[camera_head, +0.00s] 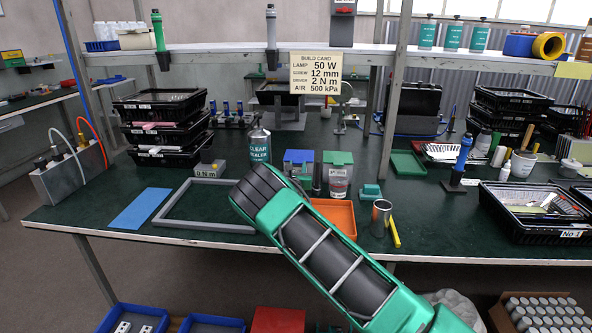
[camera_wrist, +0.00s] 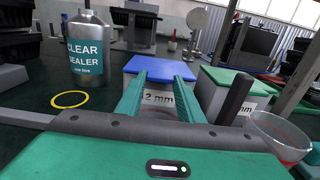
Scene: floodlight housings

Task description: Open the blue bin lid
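The blue bin lid (camera_wrist: 160,68) lies flat and closed on a light grey bin (camera_wrist: 160,97), whose front label reads "2 mm" where it is not covered. The lid also shows in the head view (camera_head: 298,156), behind my arm. My gripper (camera_wrist: 160,80) is open, with its two green fingers apart and nothing between them. The fingers point toward the bin's front, their tips near the lid's front edge. I cannot tell whether they touch it. In the head view my arm hides the fingers.
A green-lidded bin (camera_wrist: 235,80) stands to the right, with a dark upright cylinder (camera_wrist: 236,98) and a clear cup (camera_wrist: 280,136) before it. A "Clear Sealer" bottle (camera_wrist: 87,50) and yellow ring (camera_wrist: 69,99) are left. An orange tray (camera_head: 336,214) lies in front.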

